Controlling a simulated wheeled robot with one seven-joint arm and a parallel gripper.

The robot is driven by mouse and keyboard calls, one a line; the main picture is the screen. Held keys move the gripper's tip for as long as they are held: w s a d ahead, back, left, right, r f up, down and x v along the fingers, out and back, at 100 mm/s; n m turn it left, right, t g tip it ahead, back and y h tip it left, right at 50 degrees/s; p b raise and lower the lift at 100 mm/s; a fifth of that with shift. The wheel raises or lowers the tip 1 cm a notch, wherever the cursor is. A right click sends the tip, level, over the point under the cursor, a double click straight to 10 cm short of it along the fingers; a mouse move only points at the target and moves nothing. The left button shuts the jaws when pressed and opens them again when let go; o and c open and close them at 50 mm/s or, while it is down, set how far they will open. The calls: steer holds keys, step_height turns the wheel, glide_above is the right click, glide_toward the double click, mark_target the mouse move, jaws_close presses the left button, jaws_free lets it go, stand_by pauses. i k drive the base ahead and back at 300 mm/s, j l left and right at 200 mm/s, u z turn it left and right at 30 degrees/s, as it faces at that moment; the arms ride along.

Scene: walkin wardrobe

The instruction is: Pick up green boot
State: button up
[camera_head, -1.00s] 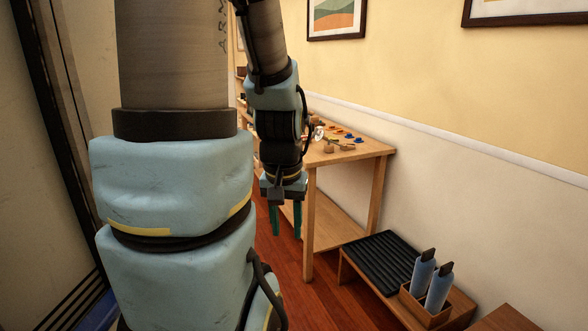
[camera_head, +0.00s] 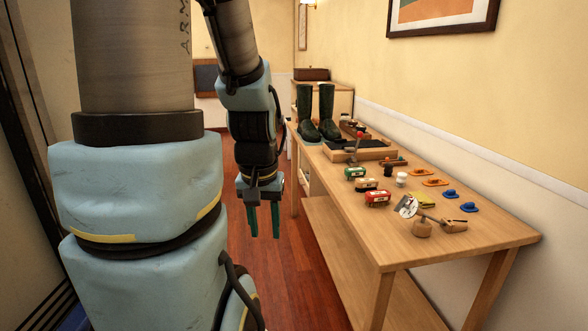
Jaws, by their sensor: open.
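Two tall dark green boots stand upright side by side toward the far end of a wooden table; one is the left boot (camera_head: 305,115) and the other the right boot (camera_head: 327,112). My gripper (camera_head: 264,220) hangs pointing down with two green fingers apart, empty, over the floor left of the table. It is nearer to me than the boots and well apart from them.
The wooden table (camera_head: 480,233) runs along the right wall, with a lower shelf (camera_head: 345,250). On it are a wooden tray (camera_head: 362,154), small tins (camera_head: 377,198), brushes and blue and orange items. Red wood floor (camera_head: 290,275) is clear left of the table.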

mark_target(306, 127)
steer(key=i+l+u, duration=0.1)
steer(key=i+u, duration=0.3)
steer(key=i, duration=1.55)
